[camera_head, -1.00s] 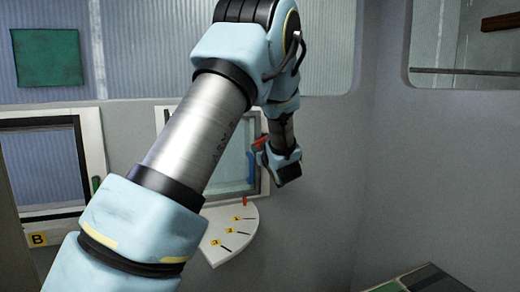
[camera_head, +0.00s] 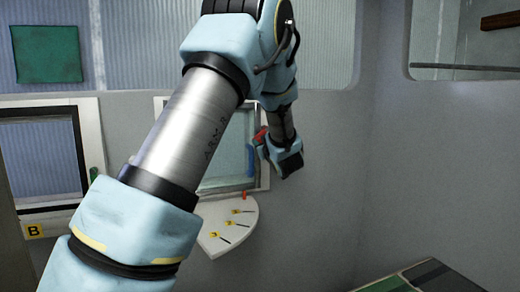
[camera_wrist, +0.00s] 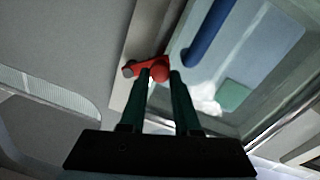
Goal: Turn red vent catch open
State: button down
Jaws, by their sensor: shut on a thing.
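The red vent catch (camera_wrist: 158,70) sits on the white frame edge of a small glazed vent. In the head view the red catch (camera_head: 261,134) shows as a small patch beside my wrist, and my arm hides much of the vent (camera_head: 226,160). A blue bar (camera_wrist: 208,35) stands on the vent beside the catch.
A white quarter-round shelf (camera_head: 232,228) with small yellow tags is below the vent. Another framed opening (camera_head: 88,140) with a yellow "B" label (camera_head: 35,230) is at the left. A green panel (camera_head: 46,54) hangs above it. The wall right of my gripper is clear.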

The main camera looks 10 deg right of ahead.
jog(key=shift+w+d+f+n+y+b, duration=0.1)
jog(key=shift+d+f+n+b, duration=0.45)
jog(key=shift+n+b, duration=1.8)
jog(key=shift+w+d+f+n+y+b, duration=0.2)
jog(key=shift+d+n+b, duration=0.75)
jog(key=shift+b, duration=2.55)
jog(key=shift+s+d+f+n+b, duration=0.1)
jog(key=shift+d+f+n+b, duration=0.4)
jog(key=shift+n+b, duration=1.9)
jog(key=shift+m+b, duration=0.5)
jog(key=shift+b, duration=0.05)
jog(key=shift+t, duration=0.3)
jog(key=c, duration=0.6)
grip_release()
jog(key=shift+r, duration=0.1)
